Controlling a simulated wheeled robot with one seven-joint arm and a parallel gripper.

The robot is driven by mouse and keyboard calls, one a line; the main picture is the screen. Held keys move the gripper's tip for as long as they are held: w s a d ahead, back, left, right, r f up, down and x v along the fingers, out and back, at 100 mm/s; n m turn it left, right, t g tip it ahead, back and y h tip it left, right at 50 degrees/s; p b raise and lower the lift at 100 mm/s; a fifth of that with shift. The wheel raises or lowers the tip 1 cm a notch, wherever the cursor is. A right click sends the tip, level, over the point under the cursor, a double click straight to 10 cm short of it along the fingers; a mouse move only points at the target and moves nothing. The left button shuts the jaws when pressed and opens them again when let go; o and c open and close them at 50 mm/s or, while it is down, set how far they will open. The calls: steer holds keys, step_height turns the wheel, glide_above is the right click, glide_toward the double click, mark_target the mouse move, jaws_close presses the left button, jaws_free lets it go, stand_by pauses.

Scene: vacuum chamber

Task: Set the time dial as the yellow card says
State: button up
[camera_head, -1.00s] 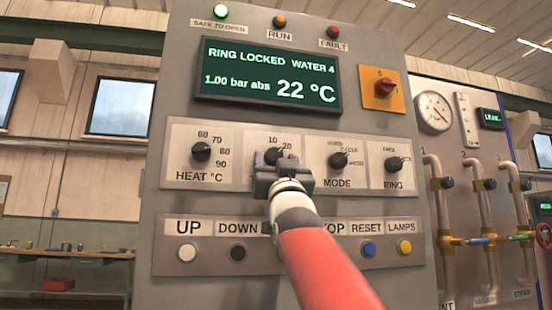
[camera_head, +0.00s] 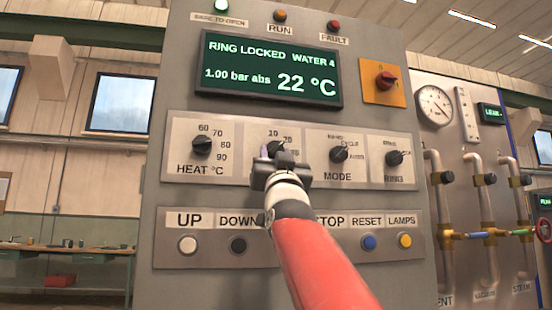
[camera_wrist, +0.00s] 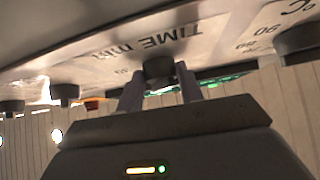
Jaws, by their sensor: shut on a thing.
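The time dial (camera_head: 276,147) is a dark round knob on a pale plate, second from the left in the dial row. My gripper (camera_head: 274,156) is in front of it, with its fingers on the knob. In the wrist view the time dial (camera_wrist: 158,69) sits between the two fingers of my gripper (camera_wrist: 160,84), under the label "TIME min". The numbers 10 and 20 show above the dial; my gripper hides the lower part, and I cannot read the pointer's setting. No yellow card with writing is in view.
The heat dial (camera_head: 202,145) is to the left; the mode dial (camera_head: 339,154) and ring dial (camera_head: 394,158) are to the right. A button row (camera_head: 290,238) lies below, partly behind my arm. The screen (camera_head: 270,70) reads RING LOCKED, WATER 4, 22 °C.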

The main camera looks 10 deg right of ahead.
steer(key=o, duration=1)
steer(key=b+v, duration=0.4)
steer(key=v, duration=0.4)
